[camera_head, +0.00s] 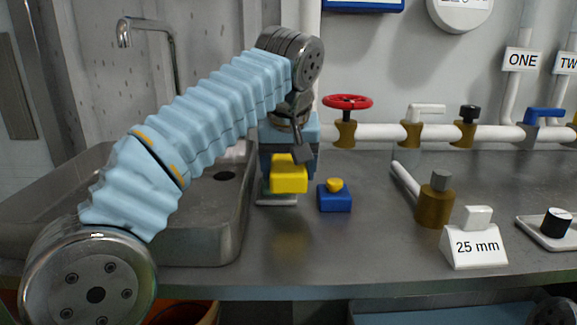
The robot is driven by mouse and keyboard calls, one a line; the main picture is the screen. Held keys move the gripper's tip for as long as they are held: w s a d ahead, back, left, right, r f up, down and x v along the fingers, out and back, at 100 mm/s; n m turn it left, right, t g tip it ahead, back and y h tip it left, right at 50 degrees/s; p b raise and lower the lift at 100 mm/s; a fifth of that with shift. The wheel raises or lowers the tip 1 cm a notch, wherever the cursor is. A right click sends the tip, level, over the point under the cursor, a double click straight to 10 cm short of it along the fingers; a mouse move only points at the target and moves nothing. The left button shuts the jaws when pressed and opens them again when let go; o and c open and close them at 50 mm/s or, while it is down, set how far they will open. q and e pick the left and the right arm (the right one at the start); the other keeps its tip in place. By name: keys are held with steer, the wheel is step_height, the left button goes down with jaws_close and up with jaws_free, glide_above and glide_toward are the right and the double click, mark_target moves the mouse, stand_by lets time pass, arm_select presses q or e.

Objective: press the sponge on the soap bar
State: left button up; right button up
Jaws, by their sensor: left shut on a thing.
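My left gripper (303,153) reaches down over the counter from the left and is shut on the yellow sponge (289,175). The sponge is a bright yellow block. It hangs over or just behind a flat pale piece (276,199) on the counter, which may be the soap bar or its dish. The sponge and gripper hide most of that area, and I cannot tell whether they touch. To the right stands a small blue block with a yellow top (335,195), apart from the sponge. My right gripper is not in view.
A metal sink (200,225) lies left of the sponge. A pipe (390,132) with valves and a red handwheel (347,102) runs along the back. A brass valve (434,206), a "25 mm" sign (475,245) and a tray (553,240) stand at right. The front middle counter is clear.

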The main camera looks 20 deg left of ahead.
mark_target(288, 160)
arm_select(q)
steer(key=shift+f+b, duration=0.3)
steer(key=shift+f, duration=0.3)
stand_by(1.5)
steer(key=shift+r, duration=0.1)
step_height(288, 160, up, 2)
steer(key=shift+r+p, duration=0.15)
steer(key=shift+p, duration=0.4)
steer(key=shift+r, duration=2.3)
